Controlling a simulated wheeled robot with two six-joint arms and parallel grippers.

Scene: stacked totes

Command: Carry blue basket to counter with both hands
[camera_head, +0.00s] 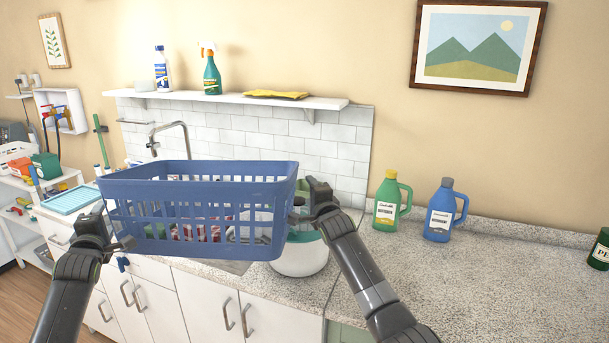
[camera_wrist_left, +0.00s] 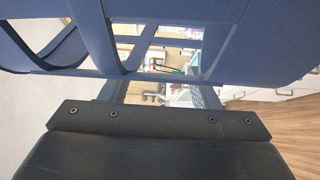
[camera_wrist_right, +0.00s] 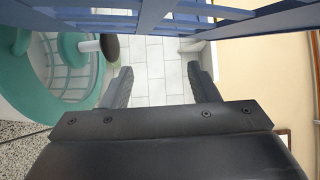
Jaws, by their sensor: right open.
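The blue basket (camera_head: 200,189) is level in front of me, overlapping the sink area and counter edge in the head view; no support shows beneath it. Red-and-white items show through its slots; I cannot tell whether they are inside or behind. My left gripper (camera_head: 122,243) is at the basket's left end, fingers apart, with the basket wall (camera_wrist_left: 240,40) close across the left wrist view. My right gripper (camera_head: 306,203) is at the right end, open, with the basket (camera_wrist_right: 240,25) across the top of the right wrist view. The speckled counter (camera_head: 480,280) stretches to the right.
A white and teal round container (camera_head: 300,262) stands on the counter behind my right gripper. A green bottle (camera_head: 387,203) and a blue bottle (camera_head: 440,212) stand near the wall. A dark green can (camera_head: 600,250) is at the right edge. The counter's front right is clear.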

